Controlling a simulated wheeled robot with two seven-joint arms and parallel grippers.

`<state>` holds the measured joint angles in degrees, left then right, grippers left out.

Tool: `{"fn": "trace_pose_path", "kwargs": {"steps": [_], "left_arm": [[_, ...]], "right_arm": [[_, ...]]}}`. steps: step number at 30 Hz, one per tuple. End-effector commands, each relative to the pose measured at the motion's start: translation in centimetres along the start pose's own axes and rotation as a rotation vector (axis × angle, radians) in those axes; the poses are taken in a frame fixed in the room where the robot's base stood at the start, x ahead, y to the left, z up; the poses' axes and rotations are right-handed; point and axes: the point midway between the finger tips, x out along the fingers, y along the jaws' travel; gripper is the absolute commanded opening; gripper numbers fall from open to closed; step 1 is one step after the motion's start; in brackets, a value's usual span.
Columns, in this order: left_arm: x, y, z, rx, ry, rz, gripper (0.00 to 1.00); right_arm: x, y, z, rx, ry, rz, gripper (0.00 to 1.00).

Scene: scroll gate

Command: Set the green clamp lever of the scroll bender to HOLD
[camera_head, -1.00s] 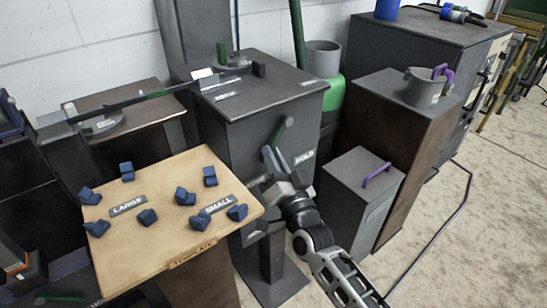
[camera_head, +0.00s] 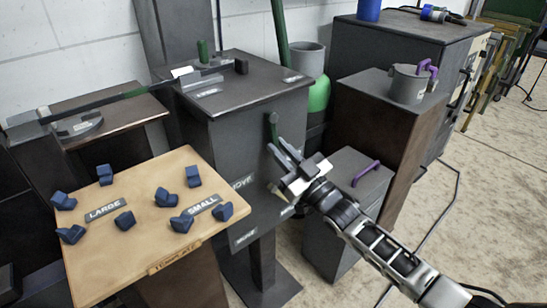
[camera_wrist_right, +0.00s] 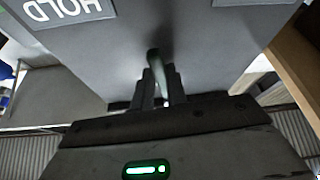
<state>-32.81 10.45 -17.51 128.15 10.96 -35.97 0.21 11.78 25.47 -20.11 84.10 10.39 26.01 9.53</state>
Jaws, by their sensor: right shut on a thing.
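The green clamp lever (camera_head: 273,125) stands out from the front face of the dark grey scroll bender cabinet (camera_head: 232,145), its upper end showing above my right gripper's fingers. My right gripper (camera_head: 284,157) is shut on the lever. In the right wrist view, the lever (camera_wrist_right: 155,65) sits between the two fingertips (camera_wrist_right: 160,88). A HOLD label (camera_wrist_right: 68,10) shows upside down at that view's top left. My left gripper is out of view.
A wooden board (camera_head: 150,245) with several blue blocks and LARGE and SMALL labels stands at front left. A grey box with a purple handle (camera_head: 366,173) is close to my right arm. A grey pot (camera_head: 408,85) stands on a cabinet behind. Bare floor lies at right.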

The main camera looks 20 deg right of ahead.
Motion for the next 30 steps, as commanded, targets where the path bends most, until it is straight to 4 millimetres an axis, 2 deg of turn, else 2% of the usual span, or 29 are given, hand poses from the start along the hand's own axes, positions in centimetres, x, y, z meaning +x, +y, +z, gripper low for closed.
{"fn": "trace_pose_path", "kwargs": {"steps": [6, 15, 30], "left_arm": [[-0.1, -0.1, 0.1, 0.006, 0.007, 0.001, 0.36], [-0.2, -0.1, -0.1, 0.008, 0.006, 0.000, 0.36], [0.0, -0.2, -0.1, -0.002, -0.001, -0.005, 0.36]], "right_arm": [[0.1, 1.7, -0.2, -0.179, -0.001, -0.072, 0.00], [0.3, 3.2, -0.6, -0.353, -0.001, -0.145, 0.00], [0.4, 3.9, -0.9, -0.444, -0.001, -0.182, 0.00]]}}
